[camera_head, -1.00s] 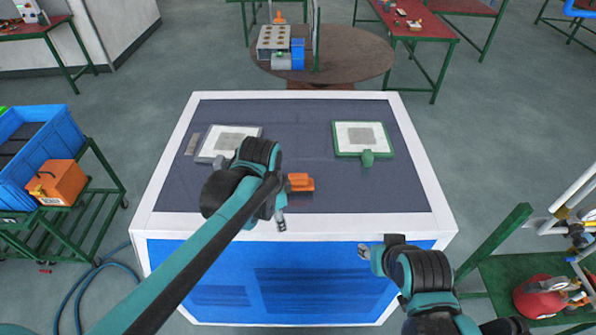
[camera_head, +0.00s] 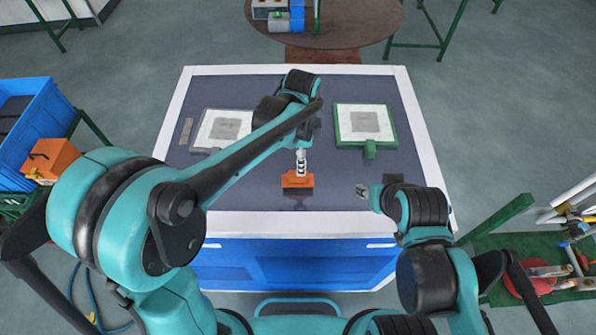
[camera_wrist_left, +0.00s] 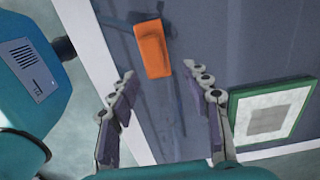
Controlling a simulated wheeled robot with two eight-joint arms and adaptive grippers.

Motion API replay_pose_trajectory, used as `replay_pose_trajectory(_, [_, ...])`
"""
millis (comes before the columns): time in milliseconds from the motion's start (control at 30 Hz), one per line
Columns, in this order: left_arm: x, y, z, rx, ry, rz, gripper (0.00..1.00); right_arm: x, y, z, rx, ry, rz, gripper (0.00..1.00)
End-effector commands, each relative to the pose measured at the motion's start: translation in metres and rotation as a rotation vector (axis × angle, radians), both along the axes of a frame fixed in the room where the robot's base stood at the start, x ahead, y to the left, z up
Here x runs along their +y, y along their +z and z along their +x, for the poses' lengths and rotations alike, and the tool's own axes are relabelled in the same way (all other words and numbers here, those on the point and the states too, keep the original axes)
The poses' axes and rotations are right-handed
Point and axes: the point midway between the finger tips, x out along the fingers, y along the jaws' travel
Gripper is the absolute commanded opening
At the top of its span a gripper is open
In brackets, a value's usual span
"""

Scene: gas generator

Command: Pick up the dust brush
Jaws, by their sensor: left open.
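The dust brush is an orange block-like object (camera_head: 298,180) lying on the dark table top near its front edge. It also shows in the left wrist view as an orange block (camera_wrist_left: 152,50) in the upper middle. My left gripper (camera_head: 300,162) is just behind the brush in the head view, pointing down toward it. In the left wrist view my left gripper (camera_wrist_left: 158,72) is open and empty, and the brush lies beyond the fingertips, apart from them. My right gripper (camera_head: 362,191) is over the table's front right part; its finger opening is too small to judge.
The white-rimmed table (camera_head: 430,150) holds a grey-framed panel (camera_head: 215,128) at left and a green-framed panel (camera_head: 365,123) at right. A blue crate (camera_head: 35,115) and an orange box (camera_head: 50,158) stand left. A round brown table (camera_head: 345,25) is behind.

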Motion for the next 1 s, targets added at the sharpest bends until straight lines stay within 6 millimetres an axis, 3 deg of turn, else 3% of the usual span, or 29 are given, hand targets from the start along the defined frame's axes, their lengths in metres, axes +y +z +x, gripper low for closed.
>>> replay_pose_trajectory(433, [0.008, -0.059, -0.007, -0.001, 0.002, 0.0, 0.48, 0.0, 0.006, 0.0, 0.0, 0.0, 0.0, 0.4])
replay_pose_trajectory(733, [0.008, -0.066, -0.007, -0.001, 0.002, 0.0, 0.48, 0.0, 0.006, 0.0, 0.0, 0.0, 0.0, 0.4])
replay_pose_trajectory(767, [0.008, -0.066, -0.007, -0.001, 0.002, 0.0, 0.46, 0.0, 0.006, 0.0, 0.0, 0.0, 0.0, 0.4])
replay_pose_trajectory(933, [0.008, -0.066, -0.007, -0.001, 0.002, 0.0, 0.01, 0.0, 0.006, 0.0, 0.0, 0.0, 0.0, 0.4])
replay_pose_trajectory(1000, [0.008, -0.066, -0.007, -0.001, 0.002, 0.0, 0.0, 0.0, 0.006, 0.0, 0.0, 0.0, 0.0, 0.4])
